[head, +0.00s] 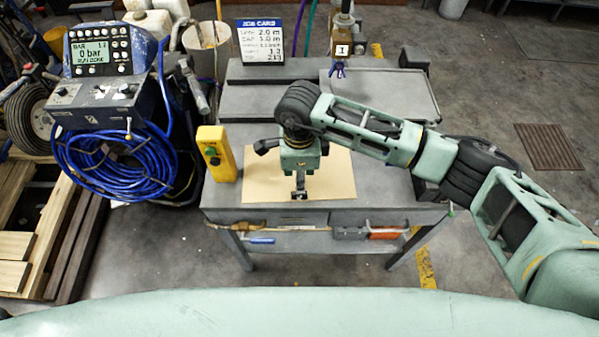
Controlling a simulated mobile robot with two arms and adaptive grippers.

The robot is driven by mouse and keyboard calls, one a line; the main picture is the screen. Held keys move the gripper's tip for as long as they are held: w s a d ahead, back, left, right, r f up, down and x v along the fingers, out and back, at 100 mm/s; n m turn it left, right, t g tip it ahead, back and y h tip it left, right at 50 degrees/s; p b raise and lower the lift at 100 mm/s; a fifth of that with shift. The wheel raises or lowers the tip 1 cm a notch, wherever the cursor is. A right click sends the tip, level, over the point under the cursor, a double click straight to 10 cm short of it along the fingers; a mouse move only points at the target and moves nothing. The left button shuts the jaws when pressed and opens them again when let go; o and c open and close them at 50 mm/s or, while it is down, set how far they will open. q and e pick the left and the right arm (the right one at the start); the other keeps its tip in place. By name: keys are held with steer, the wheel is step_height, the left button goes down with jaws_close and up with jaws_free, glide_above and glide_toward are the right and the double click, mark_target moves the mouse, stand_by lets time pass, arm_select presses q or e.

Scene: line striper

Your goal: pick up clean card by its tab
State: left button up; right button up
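A flat tan card (265,181) lies on the grey workbench (385,180), near its front edge. My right gripper (299,196) comes in from the right and points down over the front middle part of the card. Its small dark fingertips are low at the card, and I cannot tell whether they touch it or whether they are open or shut. No tab can be made out; the gripper and wrist cover part of the card. My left gripper is not in view.
A yellow control box (216,154) stands at the bench's left edge. A job card sign (260,42) and a grey tray (380,90) are at the back. A blue hose coil (110,160) and console (98,60) stand left. The bench right of the card is clear.

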step_height(320, 180, down, 7)
steer(key=b, duration=0.4)
steer(key=shift+r+b, duration=0.2)
steer(key=shift+b, duration=0.15)
steer(key=shift+f+b, duration=0.5)
steer(key=shift+c, duration=0.6)
jaws_close()
steer(key=shift+r, duration=0.2)
steer(key=shift+r+p, duration=0.45)
steer(key=shift+r, duration=1.15)
